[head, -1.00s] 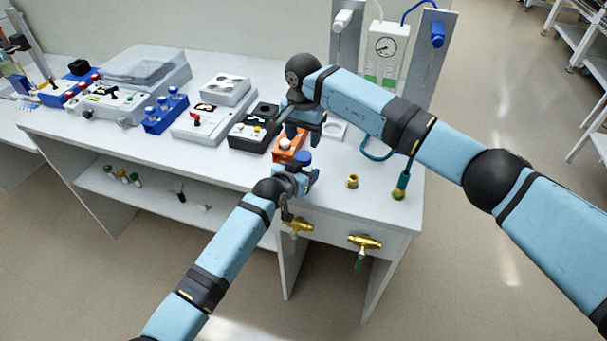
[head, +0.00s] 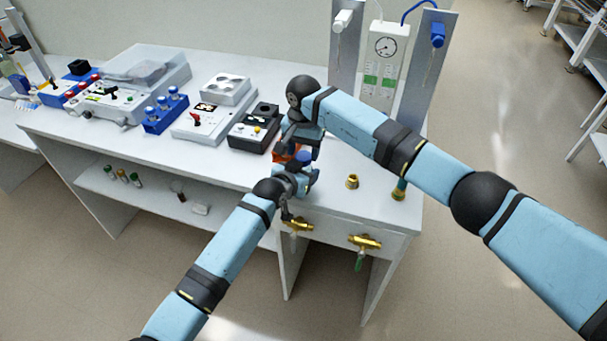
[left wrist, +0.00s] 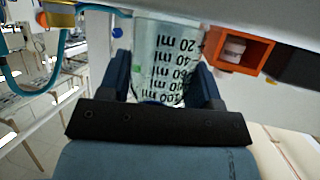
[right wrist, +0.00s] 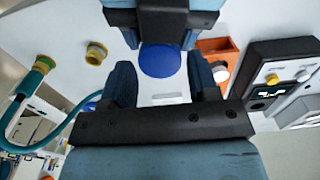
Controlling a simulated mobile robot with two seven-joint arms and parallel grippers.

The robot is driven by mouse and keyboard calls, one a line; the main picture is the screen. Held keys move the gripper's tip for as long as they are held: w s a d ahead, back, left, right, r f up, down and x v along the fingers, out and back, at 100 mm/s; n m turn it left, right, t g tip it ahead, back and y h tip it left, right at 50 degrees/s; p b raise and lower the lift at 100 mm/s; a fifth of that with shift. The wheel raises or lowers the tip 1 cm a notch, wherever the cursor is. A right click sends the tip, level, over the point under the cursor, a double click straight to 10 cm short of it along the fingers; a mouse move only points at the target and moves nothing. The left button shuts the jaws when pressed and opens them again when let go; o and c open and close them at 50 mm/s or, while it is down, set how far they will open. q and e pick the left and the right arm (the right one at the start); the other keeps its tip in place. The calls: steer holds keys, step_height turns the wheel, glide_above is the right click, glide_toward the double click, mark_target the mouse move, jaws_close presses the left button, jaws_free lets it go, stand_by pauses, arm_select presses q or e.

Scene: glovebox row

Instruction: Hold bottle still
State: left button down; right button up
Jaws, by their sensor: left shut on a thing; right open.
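The bottle (left wrist: 168,62) is clear with printed ml marks and appears upside down in the left wrist view. My left gripper (left wrist: 165,82) is shut on its body, one finger on each side. The bottle's blue cap (right wrist: 160,60) shows from above in the right wrist view, and in the head view the blue cap (head: 305,157) sits at my left gripper (head: 298,180). My right gripper (right wrist: 165,85) is open, with its fingers spread near the cap; I cannot tell whether they touch it. In the head view my right gripper (head: 303,140) is just above and behind the bottle.
An orange holder (right wrist: 217,50) with a white-capped vial (right wrist: 221,73) is close beside the grippers. A black device (head: 252,128) stands left of them. Brass fittings (head: 352,181) stand on the bench to the right, and brass valves (head: 364,241) project from its front.

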steer(key=shift+f, duration=0.9)
steer(key=shift+c, duration=0.3)
steer(key=c, duration=0.7)
steer(key=m, duration=0.3)
steer(key=o, duration=1)
steer(key=shift+o, duration=0.2)
steer(key=shift+r, duration=0.1)
